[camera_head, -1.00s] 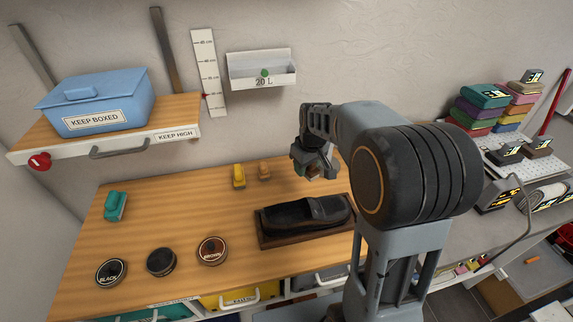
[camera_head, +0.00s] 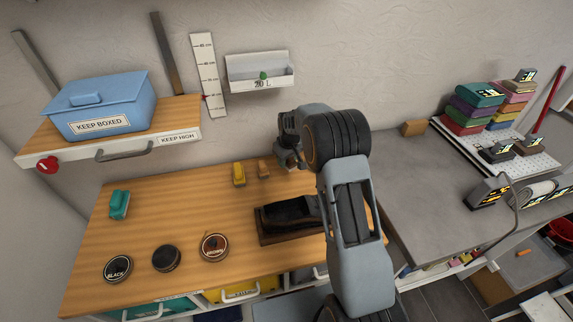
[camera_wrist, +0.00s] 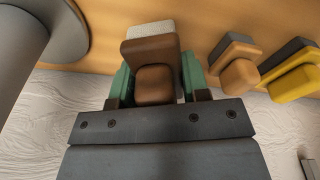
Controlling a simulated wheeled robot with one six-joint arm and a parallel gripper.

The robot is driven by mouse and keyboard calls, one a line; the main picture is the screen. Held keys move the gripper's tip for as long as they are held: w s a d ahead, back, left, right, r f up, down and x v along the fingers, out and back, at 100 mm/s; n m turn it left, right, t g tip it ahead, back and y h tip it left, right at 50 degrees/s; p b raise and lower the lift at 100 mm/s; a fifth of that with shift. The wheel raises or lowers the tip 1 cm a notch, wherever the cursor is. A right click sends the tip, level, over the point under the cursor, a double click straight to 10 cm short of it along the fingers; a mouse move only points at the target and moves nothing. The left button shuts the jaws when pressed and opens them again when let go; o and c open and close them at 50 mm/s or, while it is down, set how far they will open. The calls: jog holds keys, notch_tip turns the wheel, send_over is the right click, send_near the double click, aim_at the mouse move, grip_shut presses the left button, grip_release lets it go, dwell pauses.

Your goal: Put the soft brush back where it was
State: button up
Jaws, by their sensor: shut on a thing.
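My gripper (camera_wrist: 158,90) is shut on a brown brush (camera_wrist: 155,85) with a pale bristle end (camera_wrist: 150,30). In the wrist view the brush sits between the green finger pads, its pale end toward the wooden top. I cannot tell whether it touches the wood. In the head view my gripper (camera_head: 289,158) is by the back edge of the wooden bench (camera_head: 190,200), mostly hidden by my arm. A tan brush (camera_head: 264,169) and a yellow brush (camera_head: 239,174) stand just left of it; the tan one (camera_wrist: 238,74) and yellow one (camera_wrist: 295,85) also show in the wrist view.
A dark shoe (camera_head: 285,212) on a board is in front of my gripper, partly behind my arm. A shelf holds a blue box (camera_head: 100,105). The grey bench (camera_head: 400,190) is at right.

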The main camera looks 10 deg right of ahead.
aim_at(287, 165)
jog(key=shift+f, duration=1.55)
jog(key=shift+f, duration=0.15)
jog(key=o, duration=0.9)
